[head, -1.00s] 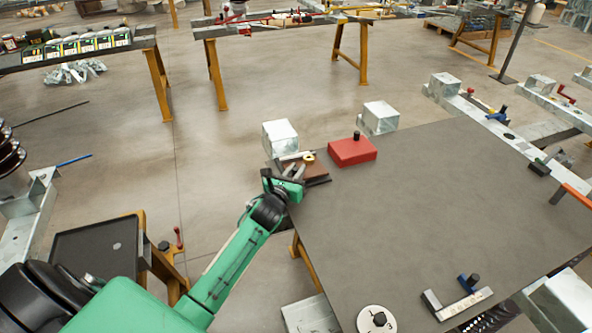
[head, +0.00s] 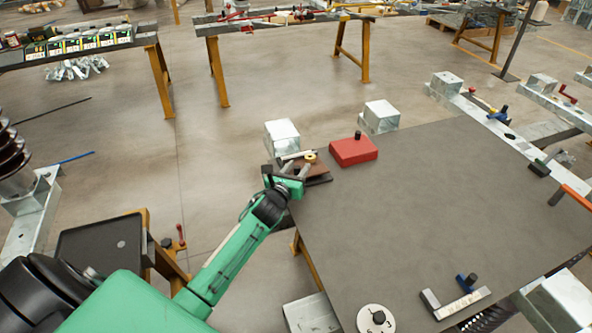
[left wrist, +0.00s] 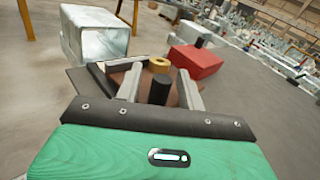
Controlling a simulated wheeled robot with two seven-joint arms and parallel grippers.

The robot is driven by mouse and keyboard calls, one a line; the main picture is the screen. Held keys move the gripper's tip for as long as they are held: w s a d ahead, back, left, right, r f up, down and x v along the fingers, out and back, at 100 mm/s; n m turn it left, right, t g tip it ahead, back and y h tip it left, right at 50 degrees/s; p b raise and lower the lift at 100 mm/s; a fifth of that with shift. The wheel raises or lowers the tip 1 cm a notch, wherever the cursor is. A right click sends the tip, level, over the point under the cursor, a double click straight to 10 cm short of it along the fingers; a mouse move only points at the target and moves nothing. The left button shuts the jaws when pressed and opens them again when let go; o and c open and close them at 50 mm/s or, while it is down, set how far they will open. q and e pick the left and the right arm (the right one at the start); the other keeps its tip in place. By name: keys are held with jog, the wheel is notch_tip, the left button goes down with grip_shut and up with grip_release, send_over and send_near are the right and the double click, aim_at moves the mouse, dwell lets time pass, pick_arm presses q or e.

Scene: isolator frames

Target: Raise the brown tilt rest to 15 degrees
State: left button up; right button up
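The brown tilt rest (head: 319,171) sits at the far left corner of the grey table, on a dark base. In the left wrist view its brown plate (left wrist: 173,93) shows partly between and behind my fingers. A black upright knob (left wrist: 160,90) and a yellow ring (left wrist: 158,65) stand at it. My left gripper (head: 295,170) is at the rest's near left side. In the left wrist view its two fingers (left wrist: 160,77) are apart, with the black knob in the gap and no clear contact. The rest's angle cannot be read. My right gripper is not in view.
A red block (head: 352,152) with a black knob stands right of the rest. Silver boxes (head: 281,138) (head: 379,117) stand behind. A round white dial (head: 376,320) and a metal angle piece with a blue knob (head: 457,300) are at the near edge. The grey table's middle (head: 430,210) is clear.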

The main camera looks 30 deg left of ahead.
pick_arm(q)
jog(key=shift+s, duration=0.1)
jog(key=shift+s, duration=0.3)
jog(key=s+b, duration=0.1)
jog(key=s, duration=1.2)
jog(key=shift+d+r, duration=0.3)
jog(key=shift+d, duration=0.1)
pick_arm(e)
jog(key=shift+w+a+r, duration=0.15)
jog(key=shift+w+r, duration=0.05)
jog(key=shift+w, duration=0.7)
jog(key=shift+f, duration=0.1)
